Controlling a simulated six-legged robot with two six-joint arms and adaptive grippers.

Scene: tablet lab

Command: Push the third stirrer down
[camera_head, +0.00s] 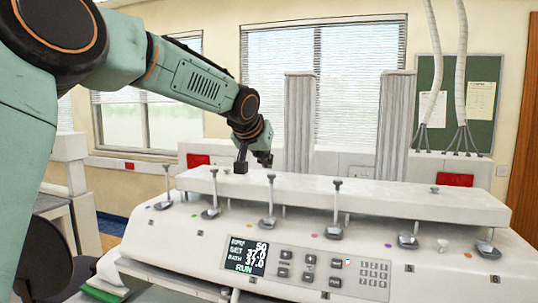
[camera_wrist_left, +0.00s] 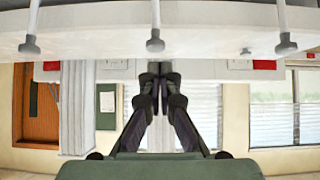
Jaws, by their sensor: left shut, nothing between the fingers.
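The white tablet machine (camera_head: 190,238) has a row of stirrers along its front. The third stirrer from the left (camera_head: 270,198) stands upright, its dark knob at the top of a thin rod. My left gripper (camera_head: 252,163) is shut and empty, above the machine's long top bar, up and left of that knob in the head view and apart from it. In the left wrist view, which looks upside down, the shut fingers (camera_wrist_left: 158,75) point at the machine; a stirrer knob (camera_wrist_left: 155,44) is just beyond the tips. I cannot tell there which stirrer it is.
Neighbouring stirrers stand on both sides: the second (camera_head: 212,194) to the left, the fourth (camera_head: 336,210) to the right. A lit display (camera_head: 245,256) and keypad (camera_head: 374,272) are on the front. Two grey columns (camera_head: 299,120) rise behind.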

